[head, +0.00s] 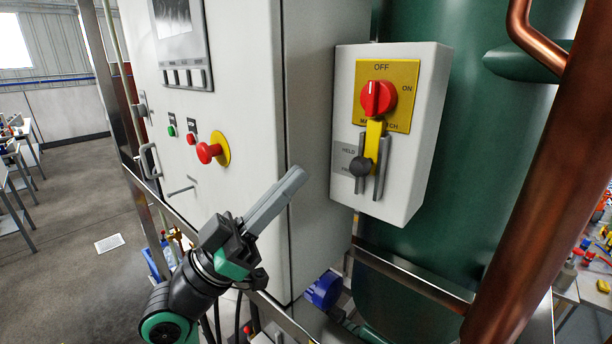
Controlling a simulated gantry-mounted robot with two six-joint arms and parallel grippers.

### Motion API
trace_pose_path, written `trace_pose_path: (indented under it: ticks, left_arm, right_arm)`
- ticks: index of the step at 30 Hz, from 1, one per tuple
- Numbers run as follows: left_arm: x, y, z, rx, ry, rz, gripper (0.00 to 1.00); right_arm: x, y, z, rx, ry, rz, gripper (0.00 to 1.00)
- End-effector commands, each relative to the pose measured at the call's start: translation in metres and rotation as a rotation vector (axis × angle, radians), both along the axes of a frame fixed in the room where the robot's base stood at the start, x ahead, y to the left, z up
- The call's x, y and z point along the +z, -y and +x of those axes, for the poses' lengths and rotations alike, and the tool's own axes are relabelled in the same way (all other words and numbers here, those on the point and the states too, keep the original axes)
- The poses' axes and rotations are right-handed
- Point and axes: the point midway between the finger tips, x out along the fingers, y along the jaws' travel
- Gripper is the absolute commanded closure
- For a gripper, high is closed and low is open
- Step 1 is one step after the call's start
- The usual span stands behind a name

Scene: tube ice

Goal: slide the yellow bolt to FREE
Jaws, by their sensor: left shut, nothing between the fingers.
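The yellow bolt (374,139) stands upright in a grey guide on the front of a pale switch box (423,120). Its upper end reaches the red rotary knob (378,98) on the yellow OFF/ON plate. A dark round knob (360,167) sits at the bolt's lower left, beside the HELD and lower labels; the lower label is partly hidden by it. My left gripper (298,176) is shut and empty, its fingers pointing up and right in front of the cabinet, to the left of the switch box and apart from it. My right gripper is not in view.
A tall white cabinet (250,80) with a red mushroom button (207,152) stands left of the box. A copper pipe (530,180) slants down on the right before the green tank (480,160). A metal rail (420,280) runs below the box. Open space lies before the box.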

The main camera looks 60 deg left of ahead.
Motion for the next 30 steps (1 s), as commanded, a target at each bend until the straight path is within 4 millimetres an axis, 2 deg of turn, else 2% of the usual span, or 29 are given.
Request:
trace_pose_path:
  ticks: [1,12,14,18,30]
  left_arm:
    - [0.01,0.002,0.007,-0.004,0.001,0.0,1.0]
    - [0.063,0.011,0.066,-0.004,0.001,0.0,1.0]
    - [0.041,0.011,0.07,-0.003,-0.005,-0.002,1.0]
    - [0.025,0.012,0.076,-0.001,-0.003,0.0,1.0]
    - [0.019,0.012,0.078,0.0,0.0,0.0,1.0]
  right_arm:
    - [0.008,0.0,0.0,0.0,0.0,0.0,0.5]
    - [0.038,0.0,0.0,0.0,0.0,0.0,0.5]
    - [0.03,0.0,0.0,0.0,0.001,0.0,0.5]
    - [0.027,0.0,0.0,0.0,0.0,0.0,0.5]
    - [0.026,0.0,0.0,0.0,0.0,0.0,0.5]
